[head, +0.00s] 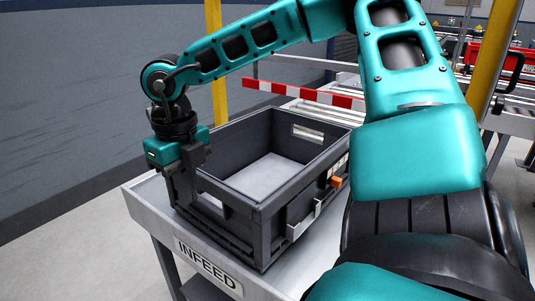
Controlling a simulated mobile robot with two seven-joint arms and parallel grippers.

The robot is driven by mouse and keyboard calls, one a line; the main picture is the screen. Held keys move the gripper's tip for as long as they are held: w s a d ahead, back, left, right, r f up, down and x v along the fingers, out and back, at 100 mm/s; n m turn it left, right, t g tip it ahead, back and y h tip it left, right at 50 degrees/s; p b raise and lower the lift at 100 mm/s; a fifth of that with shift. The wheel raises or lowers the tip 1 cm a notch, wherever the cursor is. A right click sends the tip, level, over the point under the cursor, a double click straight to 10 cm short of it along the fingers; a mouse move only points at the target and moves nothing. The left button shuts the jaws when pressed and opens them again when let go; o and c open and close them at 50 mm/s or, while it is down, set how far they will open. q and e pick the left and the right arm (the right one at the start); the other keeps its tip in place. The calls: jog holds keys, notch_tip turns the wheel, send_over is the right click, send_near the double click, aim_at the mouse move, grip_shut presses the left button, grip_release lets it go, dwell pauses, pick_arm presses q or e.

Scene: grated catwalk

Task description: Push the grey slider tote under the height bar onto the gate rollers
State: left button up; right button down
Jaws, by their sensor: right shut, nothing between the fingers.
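The dark grey slider tote (238,226) stands upright and empty on the infeed table (139,202). An orange piece (337,182) shows on its right side. My right gripper (182,188) points down at the tote's left near end, shut and empty. Its fingertips are close to the tote's outer wall; I cannot tell whether they touch it. The red and white height bar (302,93) crosses beyond the tote's far end. Gate rollers (327,113) show behind and below the bar, partly hidden by the tote and my right arm. My left gripper is out of view.
Yellow posts stand at the back left (216,75) and right (492,60). A dark grey wall (80,90) runs along the left. Red equipment (490,55) sits at the back right. My right arm covers much of the right side. A table strip left of the tote is clear.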

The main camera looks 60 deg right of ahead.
jog(key=shift+f, duration=0.45)
jog(key=s+d+p, duration=0.3)
jog(key=d+p, duration=0.1)
jog(key=d, duration=2.3)
jog(key=shift+p, duration=0.3)
dwell(1.3)
